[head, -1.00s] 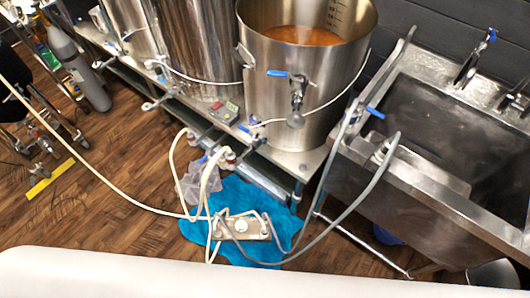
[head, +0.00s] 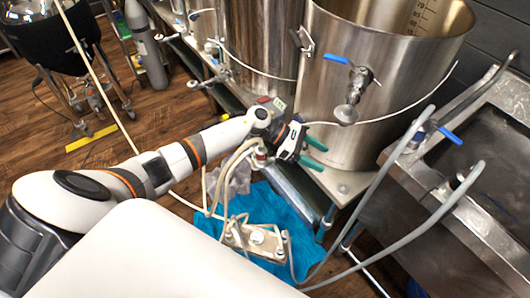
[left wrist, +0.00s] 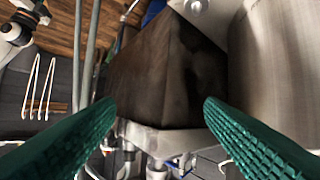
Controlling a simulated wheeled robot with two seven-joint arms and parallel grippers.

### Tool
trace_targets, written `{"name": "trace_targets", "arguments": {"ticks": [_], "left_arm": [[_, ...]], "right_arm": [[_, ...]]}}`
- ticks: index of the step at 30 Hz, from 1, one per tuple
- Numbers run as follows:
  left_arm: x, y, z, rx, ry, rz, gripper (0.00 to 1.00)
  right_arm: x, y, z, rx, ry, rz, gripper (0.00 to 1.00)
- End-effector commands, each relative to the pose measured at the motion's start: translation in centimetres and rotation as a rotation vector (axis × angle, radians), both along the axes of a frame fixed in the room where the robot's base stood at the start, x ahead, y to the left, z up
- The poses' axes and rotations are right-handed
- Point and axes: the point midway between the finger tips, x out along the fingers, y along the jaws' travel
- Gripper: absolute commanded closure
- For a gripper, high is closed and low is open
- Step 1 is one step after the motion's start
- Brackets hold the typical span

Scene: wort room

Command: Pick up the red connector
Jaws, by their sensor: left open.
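A small fitting with a reddish band (head: 260,161) sits at the end of the pale hoses, just below and left of my left gripper in the head view. It may be the red connector, but it is too small to be sure. My left gripper (head: 315,154), with green fingers, is open and empty in front of the large steel kettle. In the left wrist view its two ridged green fingers (left wrist: 160,125) stand wide apart, with nothing between them. I cannot make out a red connector in that view. My right gripper is not in view.
The open steel kettle (head: 385,90) with a valve stands behind the gripper on a metal bench. A pump (head: 258,238) with hoses lies on a blue cloth (head: 290,205) on the floor. A steel sink (head: 490,165) is at right.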

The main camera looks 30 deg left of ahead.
Motion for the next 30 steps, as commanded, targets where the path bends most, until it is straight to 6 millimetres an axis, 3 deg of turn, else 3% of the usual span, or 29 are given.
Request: {"name": "trace_targets", "arguments": {"ticks": [1,5,9,12,16,24,30], "left_arm": [[-0.3,1.4,-0.9,0.19,-0.198,-0.223,0.37],[-1.6,7.1,-0.5,0.63,-0.527,-0.747,0.37],[-2.1,13.4,1.0,0.947,-0.637,-1.129,0.37],[-2.4,16.0,2.3,1.06,-0.641,-1.272,0.37],[-2.6,17.0,2.0,1.102,-0.633,-1.336,0.37],[-2.6,16.9,-2.5,1.097,-0.634,-1.332,0.37],[-2.6,16.9,-4.0,1.097,-0.634,-1.331,0.37]], "right_arm": [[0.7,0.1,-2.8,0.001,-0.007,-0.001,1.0],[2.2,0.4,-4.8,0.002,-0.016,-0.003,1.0],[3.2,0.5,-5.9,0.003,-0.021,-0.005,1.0],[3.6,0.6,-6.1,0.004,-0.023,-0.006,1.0],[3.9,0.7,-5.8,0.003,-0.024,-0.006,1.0],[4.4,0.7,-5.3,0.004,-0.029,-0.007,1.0],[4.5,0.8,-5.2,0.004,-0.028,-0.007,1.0]]}}
